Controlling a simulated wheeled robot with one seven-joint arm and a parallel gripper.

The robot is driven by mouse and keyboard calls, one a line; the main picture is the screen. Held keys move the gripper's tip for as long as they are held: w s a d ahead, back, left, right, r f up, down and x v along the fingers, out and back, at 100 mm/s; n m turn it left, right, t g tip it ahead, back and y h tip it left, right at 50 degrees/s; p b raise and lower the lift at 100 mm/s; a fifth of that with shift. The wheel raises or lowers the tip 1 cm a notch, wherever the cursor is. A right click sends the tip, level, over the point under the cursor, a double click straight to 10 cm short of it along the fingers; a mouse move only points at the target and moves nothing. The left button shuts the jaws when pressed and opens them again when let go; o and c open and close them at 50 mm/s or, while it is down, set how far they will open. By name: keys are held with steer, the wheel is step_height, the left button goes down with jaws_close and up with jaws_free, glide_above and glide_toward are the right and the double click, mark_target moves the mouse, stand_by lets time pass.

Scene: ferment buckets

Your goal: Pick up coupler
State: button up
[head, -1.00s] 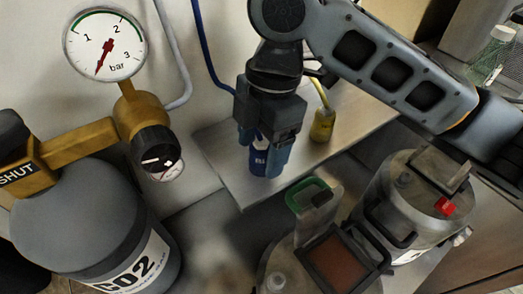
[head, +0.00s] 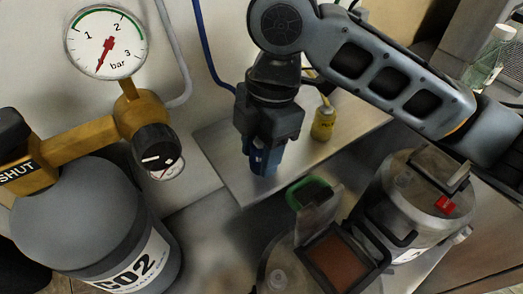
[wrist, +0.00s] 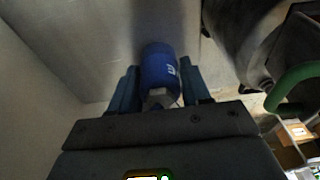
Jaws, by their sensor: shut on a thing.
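The blue coupler (wrist: 158,68) shows in the wrist view between the two blue fingers of my gripper (wrist: 160,88). It has a rounded blue body with a white marking and a pale grey part at its near end. In the head view my gripper (head: 262,162) points down over the metal shelf, its fingers shut around the coupler (head: 257,161), which is mostly hidden by them. I cannot tell whether the coupler touches the shelf.
The metal shelf (head: 222,180) also carries a yellow coupler (head: 323,122) close by on the right. A grey CO2 cylinder (head: 75,215) with a gauge (head: 105,43) stands at left. Lidded metal buckets (head: 410,180) stand at right. A blue hose (head: 207,45) hangs behind.

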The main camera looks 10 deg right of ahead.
mark_target(258, 144)
steer(key=shift+r, duration=0.1)
steer(key=shift+c, duration=0.4)
step_height(258, 144, up, 4)
steer(key=shift+a+f, duration=0.1)
steer(key=s+d+r, duration=0.3)
steer(key=d+r, duration=0.4)
steer(key=d, duration=0.4)
steer(key=shift+d, duration=0.2)
